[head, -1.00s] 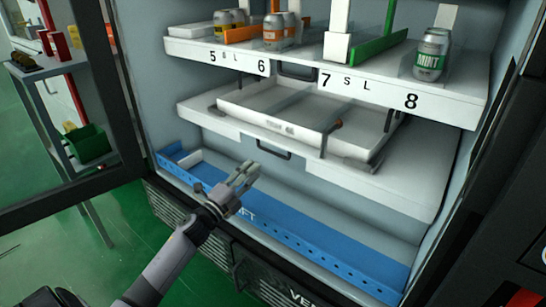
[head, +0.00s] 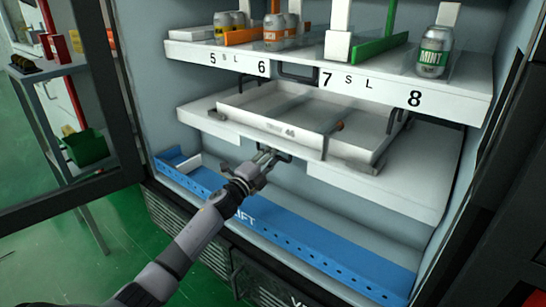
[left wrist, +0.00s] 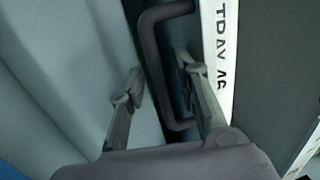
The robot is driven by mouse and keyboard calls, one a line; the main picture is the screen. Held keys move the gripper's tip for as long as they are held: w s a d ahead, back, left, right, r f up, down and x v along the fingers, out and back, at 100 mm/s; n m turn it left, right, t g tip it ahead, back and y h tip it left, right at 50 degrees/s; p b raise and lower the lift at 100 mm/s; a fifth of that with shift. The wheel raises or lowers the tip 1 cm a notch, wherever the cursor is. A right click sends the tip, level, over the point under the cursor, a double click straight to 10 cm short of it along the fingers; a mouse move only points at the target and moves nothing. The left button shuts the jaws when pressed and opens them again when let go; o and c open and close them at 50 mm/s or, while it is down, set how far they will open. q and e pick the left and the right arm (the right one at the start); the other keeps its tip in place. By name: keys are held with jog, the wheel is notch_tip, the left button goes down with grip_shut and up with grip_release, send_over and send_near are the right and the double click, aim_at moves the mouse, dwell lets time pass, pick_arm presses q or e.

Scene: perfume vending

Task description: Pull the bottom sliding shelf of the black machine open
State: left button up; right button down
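The bottom sliding shelf (head: 418,192) is a white board inside the black machine, under the numbered shelf. A grey-white tray (head: 285,128) sits on it. A dark handle (head: 285,155) is at the shelf's front edge, and it also shows large in the left wrist view (left wrist: 150,62), next to a white strip reading TRAY 46 (left wrist: 220,60). My left gripper (head: 268,156) is at this handle. In the left wrist view its fingers (left wrist: 160,78) are apart, one on each side of the handle bar. I cannot tell whether they touch it. My right gripper is not in view.
The upper shelf (head: 300,73) holds several cans, including a mint can (head: 434,50). A blue lift trough (head: 320,247) lies below the shelf. The machine's open door (head: 75,200) stands at the left, with a rack (head: 60,120) behind it.

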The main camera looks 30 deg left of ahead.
pick_arm(q)
grip_shut()
dwell(0.7)
